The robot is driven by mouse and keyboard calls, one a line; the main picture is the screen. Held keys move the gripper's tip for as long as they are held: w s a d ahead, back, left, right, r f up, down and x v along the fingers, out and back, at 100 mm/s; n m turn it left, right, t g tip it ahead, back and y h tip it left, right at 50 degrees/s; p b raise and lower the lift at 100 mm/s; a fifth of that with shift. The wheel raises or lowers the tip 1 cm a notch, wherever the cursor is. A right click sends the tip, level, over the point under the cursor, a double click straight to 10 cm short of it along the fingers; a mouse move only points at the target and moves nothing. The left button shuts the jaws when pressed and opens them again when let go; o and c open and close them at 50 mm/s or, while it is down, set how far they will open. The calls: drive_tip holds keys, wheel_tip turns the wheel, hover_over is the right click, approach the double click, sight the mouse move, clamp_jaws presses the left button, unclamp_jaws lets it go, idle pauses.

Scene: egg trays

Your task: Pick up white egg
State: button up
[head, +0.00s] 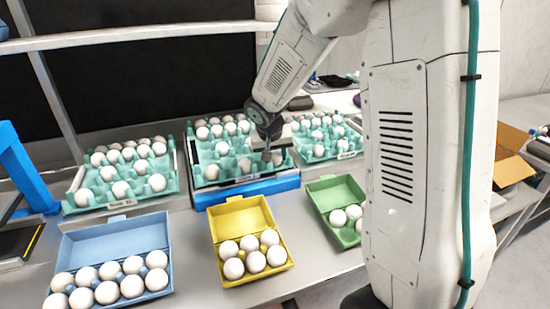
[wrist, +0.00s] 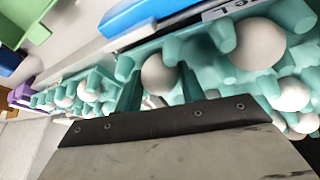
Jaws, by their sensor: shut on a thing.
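My gripper (head: 267,154) is low over the front right part of the middle teal egg tray (head: 222,168). In the wrist view, the two fingers of my gripper (wrist: 159,72) are on either side of a white egg (wrist: 158,75) and shut on it. The egg is at the level of the tray cups, and I cannot tell whether it is clear of its cup. Other white eggs sit close by in the same tray, one of them large in the wrist view (wrist: 258,43).
A left teal tray (head: 122,188) and a right teal tray (head: 322,143) hold more white eggs. In front stand open blue (head: 112,238), yellow (head: 238,218) and green (head: 333,192) cartons, each with white eggs. A shelf bar (head: 140,37) runs above the trays.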

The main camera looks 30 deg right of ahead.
sight(275, 152)
drive_tip(key=v, duration=0.3)
drive_tip(key=shift+w+d+r, duration=0.1)
drive_tip(key=shift+d+r, duration=0.05)
drive_tip(key=shift+d, duration=0.05)
drive_tip(key=s+a+r, duration=0.1)
drive_tip(key=s+a, duration=0.8)
drive_tip(key=s, duration=0.3)
